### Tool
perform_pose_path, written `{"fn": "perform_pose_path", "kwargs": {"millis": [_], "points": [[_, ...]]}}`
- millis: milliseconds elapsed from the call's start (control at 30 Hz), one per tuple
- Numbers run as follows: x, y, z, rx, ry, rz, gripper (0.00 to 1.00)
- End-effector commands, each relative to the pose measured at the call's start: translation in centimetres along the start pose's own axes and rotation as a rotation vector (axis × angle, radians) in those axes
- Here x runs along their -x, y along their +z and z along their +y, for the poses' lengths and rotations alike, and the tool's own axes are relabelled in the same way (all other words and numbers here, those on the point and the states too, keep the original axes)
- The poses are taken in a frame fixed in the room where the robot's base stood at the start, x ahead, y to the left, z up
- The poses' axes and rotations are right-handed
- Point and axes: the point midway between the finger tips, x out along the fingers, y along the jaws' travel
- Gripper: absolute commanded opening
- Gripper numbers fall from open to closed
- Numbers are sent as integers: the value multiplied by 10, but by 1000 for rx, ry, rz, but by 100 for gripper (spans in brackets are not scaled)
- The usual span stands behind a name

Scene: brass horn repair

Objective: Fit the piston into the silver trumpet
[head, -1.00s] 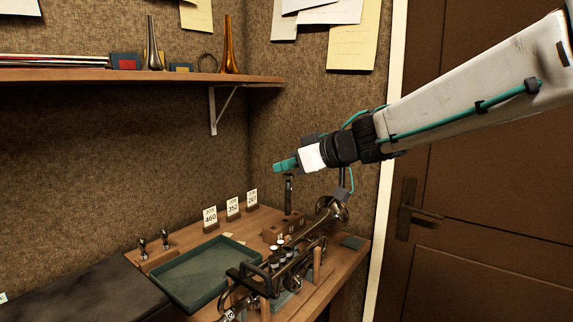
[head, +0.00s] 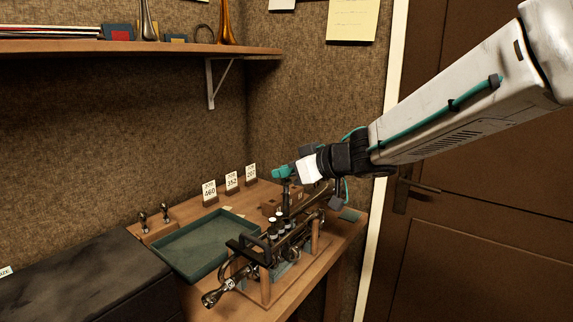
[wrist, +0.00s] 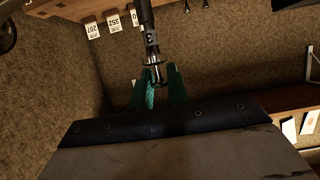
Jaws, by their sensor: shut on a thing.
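My gripper (head: 283,172) is shut on a dark metal piston (head: 286,196), which hangs below it roughly upright. In the wrist view, the teal fingers (wrist: 158,90) grip the stem end of the piston (wrist: 151,38), and a "3" shows on its body. The silver trumpet (head: 276,262) lies in a wooden stand on the bench, with several pale valve caps along its middle. The piston is behind and above these valves in the head view. Its lower end overlaps the trumpet and a wooden block, so I cannot tell whether it touches either.
A green tray (head: 204,246) lies left of the trumpet. A small wooden holder (head: 158,228) with two small metal parts is behind it. Numbered cards (head: 231,181) stand along the back. The wooden block (head: 270,206) is near the piston. A wall shelf (head: 190,50) hangs above.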

Motion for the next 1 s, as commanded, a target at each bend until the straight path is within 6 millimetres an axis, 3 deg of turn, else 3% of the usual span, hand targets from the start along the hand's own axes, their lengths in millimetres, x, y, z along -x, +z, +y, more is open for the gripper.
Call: {"fn": "perform_pose_path", "kwargs": {"millis": [1000], "points": [[-3, 7, 0, 0, -1, -1, 0]]}}
